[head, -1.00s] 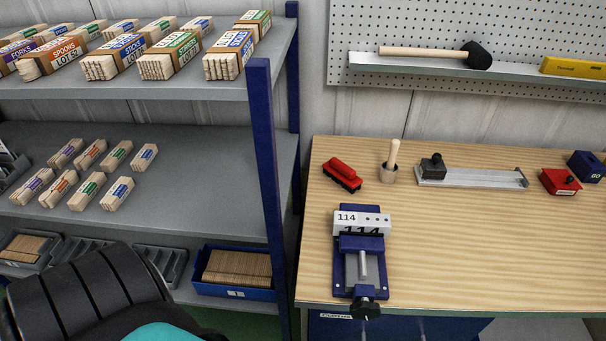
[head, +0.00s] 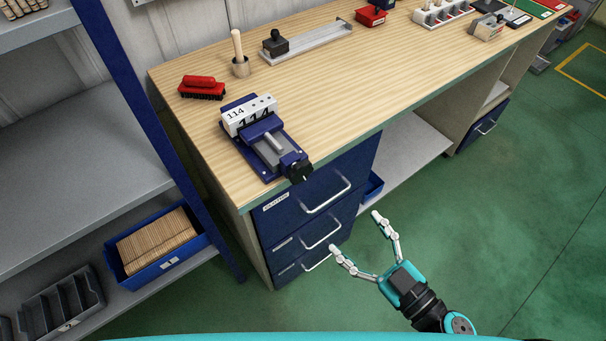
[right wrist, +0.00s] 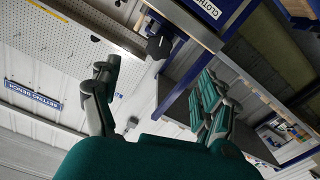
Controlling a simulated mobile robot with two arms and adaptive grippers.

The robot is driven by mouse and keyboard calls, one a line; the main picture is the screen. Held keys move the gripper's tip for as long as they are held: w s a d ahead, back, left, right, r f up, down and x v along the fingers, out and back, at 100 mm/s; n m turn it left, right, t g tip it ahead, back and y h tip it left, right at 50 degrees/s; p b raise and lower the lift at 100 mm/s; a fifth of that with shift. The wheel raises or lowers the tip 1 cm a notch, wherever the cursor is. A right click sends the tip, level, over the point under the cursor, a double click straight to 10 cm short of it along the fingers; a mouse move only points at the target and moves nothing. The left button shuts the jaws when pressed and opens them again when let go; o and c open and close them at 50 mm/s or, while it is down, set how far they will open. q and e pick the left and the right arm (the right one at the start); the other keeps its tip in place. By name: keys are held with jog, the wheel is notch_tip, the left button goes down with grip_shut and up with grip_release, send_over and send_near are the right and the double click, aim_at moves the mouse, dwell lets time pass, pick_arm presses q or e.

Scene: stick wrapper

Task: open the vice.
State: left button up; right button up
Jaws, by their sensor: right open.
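The blue vice (head: 279,157) sits near the front left corner of the wooden bench. A white block marked 114 (head: 248,115) sits at its jaws; whether it is clamped I cannot tell. The vice's black knob (head: 298,170) is at the bench's front edge, and a black knob (right wrist: 158,47) also shows in the right wrist view, beyond the fingers. My right gripper (head: 356,232) is open and empty, in front of the drawers, below and right of the vice, touching nothing visible. It also shows open in the right wrist view (right wrist: 156,74). My left gripper is out of view.
Drawers with metal handles (head: 326,198) lie under the bench top. A red brush (head: 201,88), a wooden-handled tool in a cup (head: 240,58) and a metal fixture (head: 312,42) stand behind the vice. A shelf post (head: 150,120) rises at left. Green floor is free at right.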

aim_at(303, 176)
jog(key=p+x, duration=0.2)
jog(key=x, duration=0.6)
jog(key=p+x, duration=0.2)
jog(key=x, duration=0.6)
jog(key=shift+w+a+r, duration=0.1)
jog(key=shift+a+r, duration=0.05)
jog(key=shift+r, duration=0.05)
jog(key=shift+w+a, duration=0.35)
jog(key=shift+w, duration=0.05)
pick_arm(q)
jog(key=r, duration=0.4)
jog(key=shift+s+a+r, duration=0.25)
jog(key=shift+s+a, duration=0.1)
pick_arm(e)
jog(key=c, duration=1.2)
